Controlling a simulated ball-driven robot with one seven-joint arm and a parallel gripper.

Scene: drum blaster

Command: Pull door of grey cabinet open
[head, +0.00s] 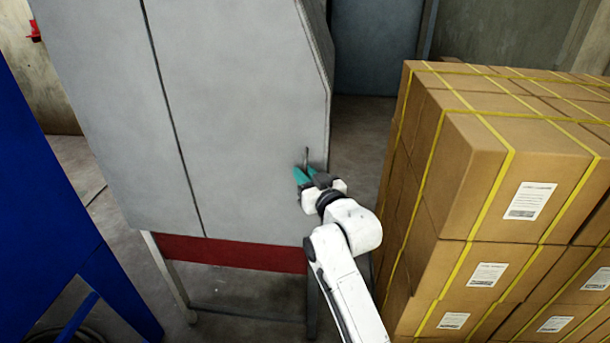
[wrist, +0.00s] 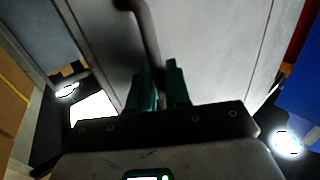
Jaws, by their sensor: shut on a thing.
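The grey cabinet (head: 110,110) stands upright on legs at the left and centre of the head view, with a red strip along its bottom. A vertical seam parts its left panel from the right door (head: 240,110); I see no clear gap around the door. A thin dark handle (head: 306,154) is near the door's right edge. It also shows as a curved bar in the wrist view (wrist: 146,35). My gripper (head: 304,174), with green fingers, is shut on the handle's lower part. The fingers also show in the wrist view (wrist: 159,80), where they hide the grasped part.
Strapped cardboard boxes (head: 480,150) are stacked close to the right of my arm. A blue object (head: 50,190) stands at the left. A narrow strip of floor (head: 355,130) lies between the cabinet and the boxes. A blue-grey panel (head: 375,45) is behind.

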